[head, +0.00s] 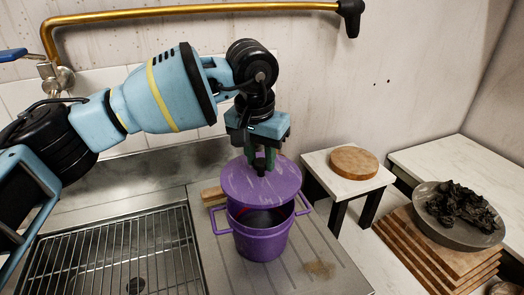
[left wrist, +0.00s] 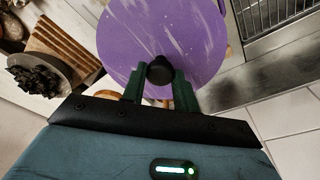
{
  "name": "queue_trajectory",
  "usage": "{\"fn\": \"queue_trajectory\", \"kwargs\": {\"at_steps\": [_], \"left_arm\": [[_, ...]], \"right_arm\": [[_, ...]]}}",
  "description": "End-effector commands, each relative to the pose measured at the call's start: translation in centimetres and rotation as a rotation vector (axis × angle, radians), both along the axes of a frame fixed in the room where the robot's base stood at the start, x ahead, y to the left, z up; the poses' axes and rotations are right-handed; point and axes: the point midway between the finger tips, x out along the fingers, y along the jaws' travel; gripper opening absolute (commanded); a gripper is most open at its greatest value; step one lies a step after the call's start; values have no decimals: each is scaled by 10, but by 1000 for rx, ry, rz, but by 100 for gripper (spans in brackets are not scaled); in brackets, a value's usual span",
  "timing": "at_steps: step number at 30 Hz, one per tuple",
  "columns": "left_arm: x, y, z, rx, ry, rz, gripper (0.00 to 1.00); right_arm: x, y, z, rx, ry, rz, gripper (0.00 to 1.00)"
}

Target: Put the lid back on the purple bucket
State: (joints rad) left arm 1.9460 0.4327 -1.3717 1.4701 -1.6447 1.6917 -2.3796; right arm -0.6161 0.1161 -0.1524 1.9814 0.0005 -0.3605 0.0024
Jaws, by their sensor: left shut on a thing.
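The purple bucket (head: 262,245) stands upright on the grooved drainboard, its side handles out left and right. Its dark opening shows at the front, under the lid's near edge. The purple lid (head: 240,186) is a scuffed round disc held above the bucket's rear part. My left gripper (head: 263,164) points down and is shut on the lid's knob. The lid hides the bucket there. My right gripper is not in view.
A sink with a wire rack (head: 120,255) lies left of the bucket. A wooden block (head: 212,195) is behind it. At right are a small white table (head: 335,184) with a round board (head: 354,162), and stacked boards (head: 430,250) under a bowl of dark lumps (head: 460,240).

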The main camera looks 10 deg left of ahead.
Motion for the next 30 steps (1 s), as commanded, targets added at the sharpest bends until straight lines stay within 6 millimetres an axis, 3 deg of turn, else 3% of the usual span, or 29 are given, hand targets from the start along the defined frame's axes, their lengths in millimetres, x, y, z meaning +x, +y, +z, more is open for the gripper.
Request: {"fn": "queue_trajectory", "kwargs": {"at_steps": [8, 30], "left_arm": [[0, 1, -9, 0, 1, 1, 6], [0, 0, -63, 0, 1, 1, 6]], "right_arm": [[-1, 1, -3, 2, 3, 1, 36], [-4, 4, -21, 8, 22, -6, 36]]}}
